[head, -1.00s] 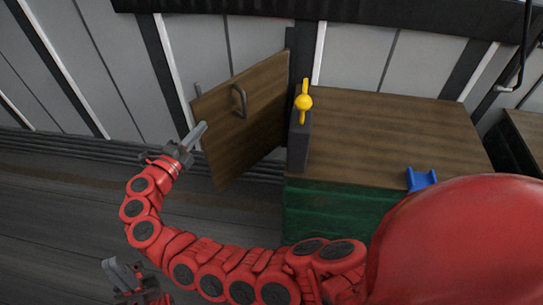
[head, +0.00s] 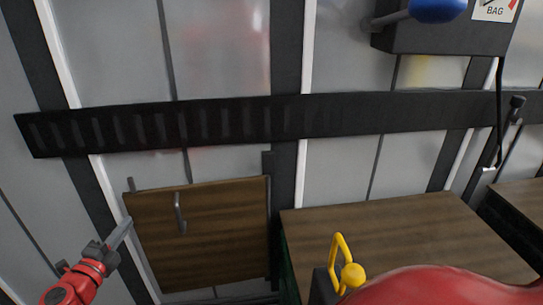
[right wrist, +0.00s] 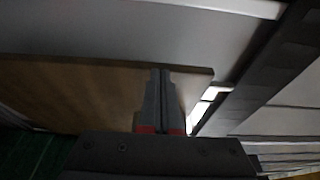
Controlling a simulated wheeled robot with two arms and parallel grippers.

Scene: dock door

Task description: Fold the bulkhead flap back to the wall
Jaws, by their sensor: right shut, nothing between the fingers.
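The bulkhead flap (head: 215,245) is a brown wooden panel with a grey handle (head: 180,212). In the head view it hangs by the wall, nearly face-on, its right edge at a dark post (head: 268,166). I cannot tell whether it lies flat against the wall.
A wood-topped counter (head: 420,235) stands right of the flap, with a yellow lever (head: 340,250) at its near left corner. A black slotted rail (head: 220,122) runs along the wall above. A dark box with a blue knob (head: 437,10) hangs at upper right.

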